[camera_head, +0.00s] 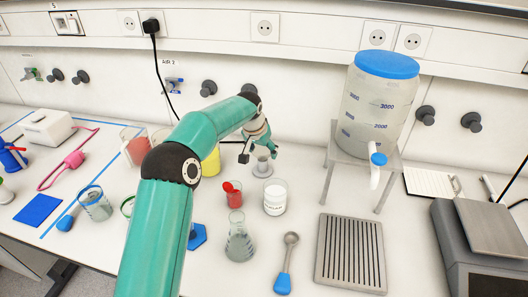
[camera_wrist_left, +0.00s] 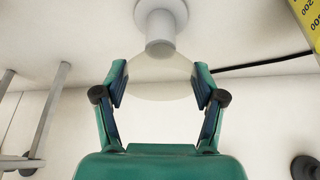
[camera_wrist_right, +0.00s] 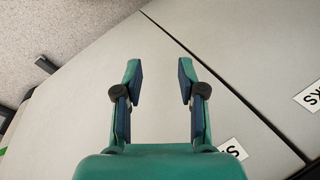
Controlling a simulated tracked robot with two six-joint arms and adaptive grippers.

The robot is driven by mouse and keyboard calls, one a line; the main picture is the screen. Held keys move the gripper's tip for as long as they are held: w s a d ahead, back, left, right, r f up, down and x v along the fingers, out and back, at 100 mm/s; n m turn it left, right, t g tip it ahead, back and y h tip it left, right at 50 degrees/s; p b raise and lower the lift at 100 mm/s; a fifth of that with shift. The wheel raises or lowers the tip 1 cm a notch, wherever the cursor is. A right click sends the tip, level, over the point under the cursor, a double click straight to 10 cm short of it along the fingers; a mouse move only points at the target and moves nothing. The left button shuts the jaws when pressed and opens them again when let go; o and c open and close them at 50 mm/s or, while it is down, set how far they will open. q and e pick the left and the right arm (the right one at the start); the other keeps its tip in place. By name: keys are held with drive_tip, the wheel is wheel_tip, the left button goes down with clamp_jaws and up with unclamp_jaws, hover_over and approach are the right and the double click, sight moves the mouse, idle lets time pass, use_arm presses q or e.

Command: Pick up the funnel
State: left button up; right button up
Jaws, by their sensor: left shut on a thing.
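The funnel (camera_wrist_left: 160,82) shows in the left wrist view as a pale, translucent wide cone between my left gripper's fingers. My left gripper (camera_wrist_left: 160,86) is shut on it, with a finger at each side of the wide part. A grey-white stand (camera_wrist_left: 160,17) with a short tube is beyond the cone; whether the funnel touches it I cannot tell. In the head view my left gripper (camera_head: 262,144) is just above the small grey-white piece, and the funnel is hard to make out. My right gripper (camera_wrist_right: 158,82) is open and empty over a pale surface, outside the head view.
A white-filled beaker (camera_head: 275,199), a red beaker (camera_head: 235,198) and a conical flask (camera_head: 239,243) stand in front of the stand. A yellow beaker (camera_head: 211,163) is close left. A large blue-lidded tank (camera_head: 377,105) on a metal stand is to the right.

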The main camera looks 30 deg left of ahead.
use_arm(q)
drive_tip(key=shift+r, duration=0.1)
drive_tip(key=shift+r, duration=0.55)
wheel_tip(320, 180, up, 7)
drive_tip(key=shift+r+p, duration=0.15)
drive_tip(key=shift+p, duration=0.25)
wheel_tip(320, 180, up, 9)
drive_tip(key=p, duration=0.4)
drive_tip(key=shift+p, duration=0.4)
